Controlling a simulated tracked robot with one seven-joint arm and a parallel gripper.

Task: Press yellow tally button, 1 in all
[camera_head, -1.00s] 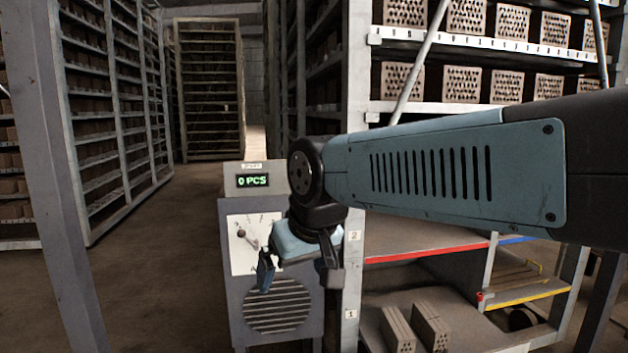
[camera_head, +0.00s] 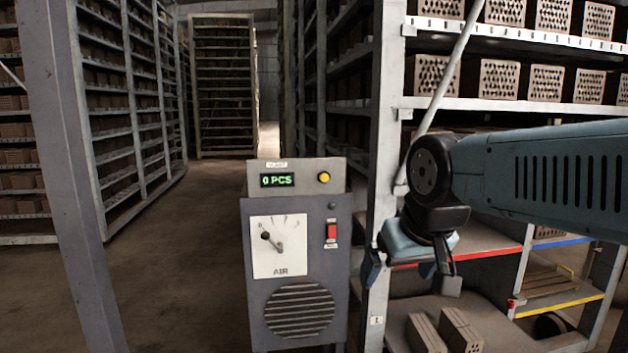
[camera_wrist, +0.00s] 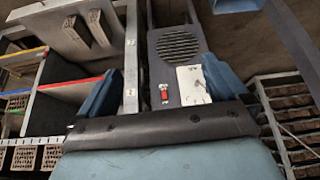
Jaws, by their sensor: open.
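The yellow tally button (camera_head: 324,177) sits on the top right of the grey cabinet's upper box, beside a green display (camera_head: 277,180) reading 0 PCS. My gripper (camera_head: 408,270) is open and empty, to the right of the cabinet and lower than the button, apart from both. In the wrist view, the two blue fingers (camera_wrist: 160,90) are spread, with the cabinet front (camera_wrist: 178,72) beyond them. The button is not visible in the wrist view.
The cabinet front has an air dial (camera_head: 278,246), a red switch (camera_head: 332,232) and a round vent (camera_head: 299,311). A brick rack (camera_head: 386,130) with a diagonal brace stands to the right, close behind my arm. A grey post (camera_head: 68,200) stands at left. Floor between post and cabinet is clear.

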